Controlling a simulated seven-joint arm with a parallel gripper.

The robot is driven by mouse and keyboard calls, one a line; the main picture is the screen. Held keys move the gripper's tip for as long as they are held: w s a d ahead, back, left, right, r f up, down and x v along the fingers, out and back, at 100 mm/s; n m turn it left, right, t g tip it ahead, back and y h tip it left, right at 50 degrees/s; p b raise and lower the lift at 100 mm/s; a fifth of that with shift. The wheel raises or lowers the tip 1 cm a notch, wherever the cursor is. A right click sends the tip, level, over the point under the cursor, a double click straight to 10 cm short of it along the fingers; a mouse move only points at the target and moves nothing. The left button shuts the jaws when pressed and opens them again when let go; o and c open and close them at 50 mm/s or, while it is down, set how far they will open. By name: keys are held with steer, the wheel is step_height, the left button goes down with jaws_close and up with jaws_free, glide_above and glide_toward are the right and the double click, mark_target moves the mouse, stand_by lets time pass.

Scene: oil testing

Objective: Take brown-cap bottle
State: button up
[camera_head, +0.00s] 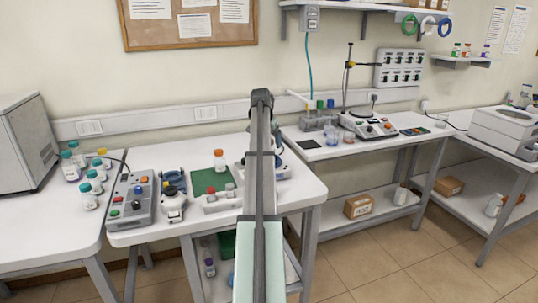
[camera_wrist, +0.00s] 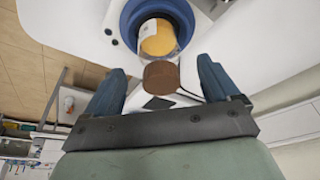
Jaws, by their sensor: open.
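The brown-cap bottle shows in the wrist view, with a brown cap (camera_wrist: 161,75) and a clear body with amber contents (camera_wrist: 157,37). Its body sits at a round blue ring (camera_wrist: 128,22) on a white device; I cannot tell how deep it goes. My gripper (camera_wrist: 161,66) is open, with one dark blue finger on each side of the cap. Gaps show between the cap and both fingers, and nothing is held. In the head view my arm covers the middle of the bench, and I cannot make out the gripper or this bottle there.
A bottle with an orange cap (camera_head: 219,160) stands on a green mat (camera_head: 203,181). A control box (camera_head: 131,200) and several teal-cap bottles (camera_head: 89,195) are further left. The white bench (camera_head: 302,190) continues right of my arm. A second bench (camera_head: 345,152) holds instruments.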

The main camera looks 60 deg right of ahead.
steer(key=x, duration=0.5)
steer(key=shift+r, duration=0.1)
steer(key=c, duration=1.2)
steer(key=shift+r, duration=0.1)
